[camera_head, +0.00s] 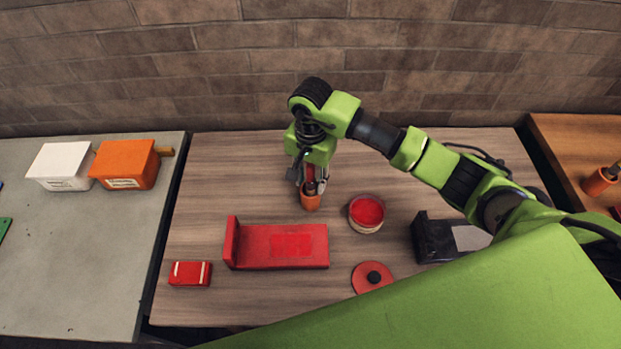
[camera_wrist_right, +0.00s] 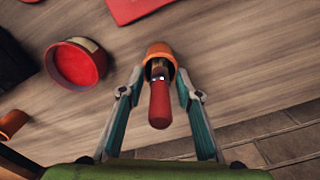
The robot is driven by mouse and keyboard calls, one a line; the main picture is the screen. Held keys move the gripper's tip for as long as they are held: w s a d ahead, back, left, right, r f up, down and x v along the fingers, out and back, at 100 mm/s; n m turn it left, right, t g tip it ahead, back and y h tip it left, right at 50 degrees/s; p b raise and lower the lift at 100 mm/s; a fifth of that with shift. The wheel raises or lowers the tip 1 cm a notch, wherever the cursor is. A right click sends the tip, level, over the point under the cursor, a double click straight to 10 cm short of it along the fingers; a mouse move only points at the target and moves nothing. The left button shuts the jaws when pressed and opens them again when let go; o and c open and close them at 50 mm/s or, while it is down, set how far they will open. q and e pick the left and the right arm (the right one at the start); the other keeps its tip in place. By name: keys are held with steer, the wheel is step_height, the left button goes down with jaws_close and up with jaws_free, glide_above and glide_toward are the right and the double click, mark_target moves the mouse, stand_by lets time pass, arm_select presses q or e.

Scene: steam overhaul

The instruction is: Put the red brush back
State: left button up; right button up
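The red brush (camera_wrist_right: 159,105) stands in a small orange pot (camera_head: 310,202), with its red handle pointing up toward the right wrist camera. The pot's rim also shows in the wrist view (camera_wrist_right: 160,52). My right gripper (camera_head: 314,184) is above the pot, pointing down. In the wrist view my right gripper (camera_wrist_right: 160,75) is open, with one finger on each side of the brush handle and a visible gap on both sides. The brush's lower end is hidden inside the pot. My left gripper is not in view.
An open tin of red paint (camera_head: 366,213) stands right of the pot. A second orange pot (camera_head: 598,182) stands on the right table.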

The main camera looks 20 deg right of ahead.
steer(key=shift+r, duration=0.1)
steer(key=shift+r+p, duration=0.15)
steer(key=shift+p, duration=0.2)
step_height(320, 180, up, 11)
steer(key=b, duration=0.4)
steer(key=shift+r+b, duration=0.1)
steer(key=shift+b, duration=0.2)
steer(key=shift+r, duration=0.3)
